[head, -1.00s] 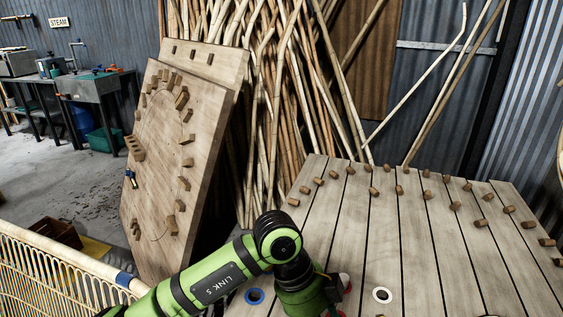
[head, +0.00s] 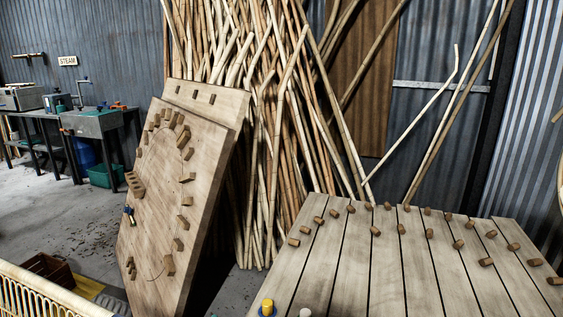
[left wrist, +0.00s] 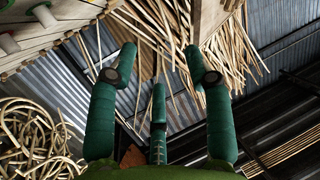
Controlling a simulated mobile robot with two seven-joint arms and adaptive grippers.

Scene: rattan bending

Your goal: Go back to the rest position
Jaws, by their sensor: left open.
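My left gripper (left wrist: 160,75) shows in the left wrist view with its green fingers spread apart. Nothing is between them. They stand in front of corrugated metal and rattan poles, clear of the things behind them. Neither arm shows in the head view, and my right gripper is in no view.
The slatted peg table (head: 385,265) fills the lower right. A tilted peg board (head: 160,220) leans at the left of the table, before a stack of rattan poles (head: 270,130). A rattan panel (head: 40,290) is at lower left. Floor (head: 60,220) is free at left.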

